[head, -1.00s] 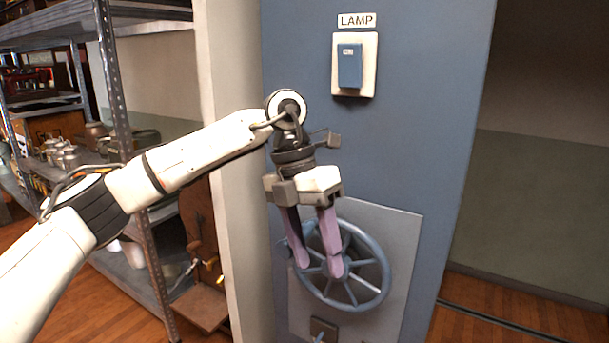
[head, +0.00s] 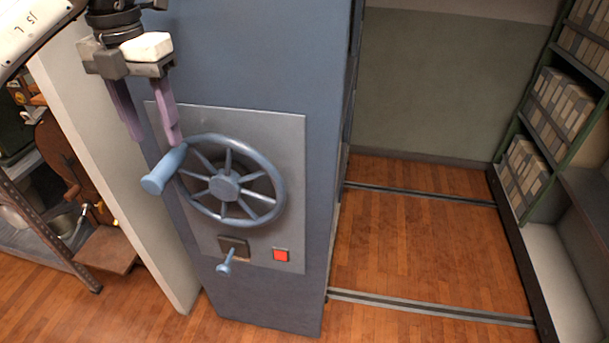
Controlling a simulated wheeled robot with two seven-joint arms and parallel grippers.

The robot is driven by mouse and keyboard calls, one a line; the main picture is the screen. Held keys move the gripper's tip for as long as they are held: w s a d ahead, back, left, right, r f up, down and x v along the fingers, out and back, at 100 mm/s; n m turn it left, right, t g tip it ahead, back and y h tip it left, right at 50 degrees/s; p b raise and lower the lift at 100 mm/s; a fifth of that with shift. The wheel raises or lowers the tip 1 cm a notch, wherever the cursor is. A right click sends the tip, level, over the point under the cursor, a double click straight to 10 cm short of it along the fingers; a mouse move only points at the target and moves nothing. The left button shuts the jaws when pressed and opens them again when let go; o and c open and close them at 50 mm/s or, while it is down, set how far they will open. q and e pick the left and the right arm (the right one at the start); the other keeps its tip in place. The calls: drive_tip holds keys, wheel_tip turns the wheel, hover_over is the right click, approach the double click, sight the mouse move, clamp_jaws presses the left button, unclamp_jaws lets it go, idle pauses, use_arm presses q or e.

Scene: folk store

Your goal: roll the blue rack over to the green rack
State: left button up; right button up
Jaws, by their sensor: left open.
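The blue rack (head: 265,60) stands upright in the middle left. Its end panel carries a grey plate with a blue spoked handwheel (head: 224,185). A blue crank handle (head: 163,170) sticks out from the wheel's upper left rim. My left gripper (head: 152,142) is open and empty, its two purplish fingers pointing down just above the crank handle. Whether a finger touches the handle I cannot tell. The green rack (head: 583,150), holding grey boxes, stands at the right, with a wide gap of floor between the racks. My right gripper is not in view.
Two metal floor rails (head: 430,308) run between the racks, and the wooden floor there is clear. A pale wall edge (head: 120,170) and a metal shelf stand at the left.

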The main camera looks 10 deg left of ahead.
sight(165, 160)
use_arm(q)
drive_tip(key=shift+f+b, duration=0.6)
drive_tip(key=shift+f, duration=3)
drive_tip(key=shift+c, duration=0.4)
clamp_jaws()
